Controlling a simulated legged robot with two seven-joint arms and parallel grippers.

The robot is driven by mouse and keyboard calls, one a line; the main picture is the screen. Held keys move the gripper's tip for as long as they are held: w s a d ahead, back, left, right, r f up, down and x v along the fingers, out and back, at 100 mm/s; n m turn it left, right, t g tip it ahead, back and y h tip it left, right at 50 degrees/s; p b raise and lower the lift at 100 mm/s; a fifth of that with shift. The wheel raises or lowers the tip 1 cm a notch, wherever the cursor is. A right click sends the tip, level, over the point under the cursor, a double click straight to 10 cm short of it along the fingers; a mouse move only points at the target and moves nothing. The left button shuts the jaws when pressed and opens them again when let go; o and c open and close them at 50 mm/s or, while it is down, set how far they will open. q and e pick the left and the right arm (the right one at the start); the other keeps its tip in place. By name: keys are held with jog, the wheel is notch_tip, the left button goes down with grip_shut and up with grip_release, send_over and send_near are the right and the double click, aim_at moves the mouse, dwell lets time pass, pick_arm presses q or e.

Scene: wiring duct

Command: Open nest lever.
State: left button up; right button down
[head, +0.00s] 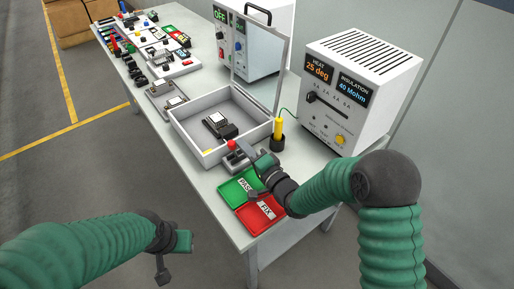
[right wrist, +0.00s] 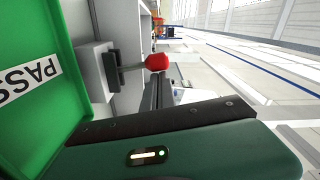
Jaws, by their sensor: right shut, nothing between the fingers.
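The lever has a red ball knob (head: 232,144) and stands on a small grey fixture (head: 232,163) by the near corner of the open grey box. The knob also shows in the right wrist view (right wrist: 158,61), at the end of a grey rod (right wrist: 132,67). My right gripper (head: 246,151) is shut and empty, close beside the knob on its right. Whether it touches the lever cannot be told. My left gripper (head: 163,270) hangs low, away from the table at its left; its jaw opening is unclear.
The grey box (head: 187,146) holds a dark device (head: 214,122). Green PASS (head: 233,192) and red FIX (head: 250,219) trays lie in front. A yellow-handled probe (head: 278,127) and the white tester (head: 350,75) stand right. Several parts fill the table's far end.

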jog(key=shift+s+a+n+b, duration=0.45)
jog(key=shift+s+a+n, duration=0.35)
jog(key=shift+a+n, duration=0.25)
jog(key=shift+s, duration=0.15)
